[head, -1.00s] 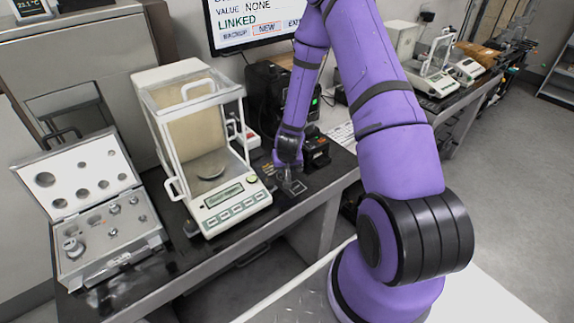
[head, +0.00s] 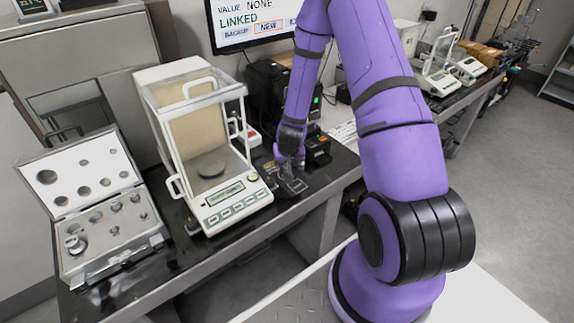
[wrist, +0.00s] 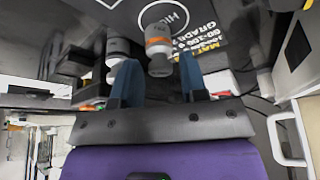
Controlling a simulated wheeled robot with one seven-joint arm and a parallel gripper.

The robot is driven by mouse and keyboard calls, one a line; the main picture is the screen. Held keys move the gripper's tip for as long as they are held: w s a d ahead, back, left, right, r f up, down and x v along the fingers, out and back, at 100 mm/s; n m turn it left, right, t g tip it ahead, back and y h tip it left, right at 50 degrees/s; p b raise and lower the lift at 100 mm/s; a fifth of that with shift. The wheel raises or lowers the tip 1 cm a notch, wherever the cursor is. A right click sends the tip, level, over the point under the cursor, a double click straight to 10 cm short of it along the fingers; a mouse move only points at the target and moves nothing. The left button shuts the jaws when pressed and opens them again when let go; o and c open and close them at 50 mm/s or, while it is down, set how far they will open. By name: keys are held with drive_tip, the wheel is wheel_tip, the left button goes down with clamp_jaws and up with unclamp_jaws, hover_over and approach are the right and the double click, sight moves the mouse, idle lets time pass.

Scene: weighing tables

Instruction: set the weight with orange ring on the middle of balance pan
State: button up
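In the wrist view, the metal weight with the orange ring (wrist: 158,42) stands on a dark printed surface. My gripper (wrist: 160,64) has its two blue fingers spread, one on each side of the near end of this weight, with visible gaps. In the head view my gripper (head: 289,170) is low over the dark table, right of the balance (head: 235,206). The weight is too small to make out there. The round balance pan (head: 210,165) is bare inside the glass housing. A second metal weight (wrist: 117,47) stands left of the ringed one in the wrist view.
An open weight case (head: 80,268) with several weights lies left of the balance. Black devices (head: 317,148) stand behind my gripper. The balance's glass walls and frame (head: 245,130) surround the pan. A monitor (head: 255,25) is at the back.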

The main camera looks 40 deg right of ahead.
drive_tip(key=s+a+r+n+y, duration=0.1)
drive_tip(key=s+a+r, duration=0.15)
drive_tip(key=r, duration=0.75)
drive_tip(key=s+a+r+n+t, duration=0.15)
drive_tip(key=a+r, duration=0.25)
drive_tip(key=r, duration=0.6)
drive_tip(key=s+a+r+y, duration=0.1)
drive_tip(key=s+a+r, duration=0.2)
drive_tip(key=r, duration=0.7)
drive_tip(key=s+a+r+n, duration=0.1)
drive_tip(key=s+a+r, duration=0.1)
drive_tip(key=s+r, duration=0.5)
drive_tip(key=s+a+r+n, duration=0.1)
drive_tip(key=s+a+r, duration=0.1)
drive_tip(key=s+r, duration=0.6)
drive_tip(key=s, duration=0.6)
drive_tip(key=shift+r, duration=0.15)
drive_tip(key=shift+d+n+g, duration=0.1)
drive_tip(key=shift+n+g, duration=0.15)
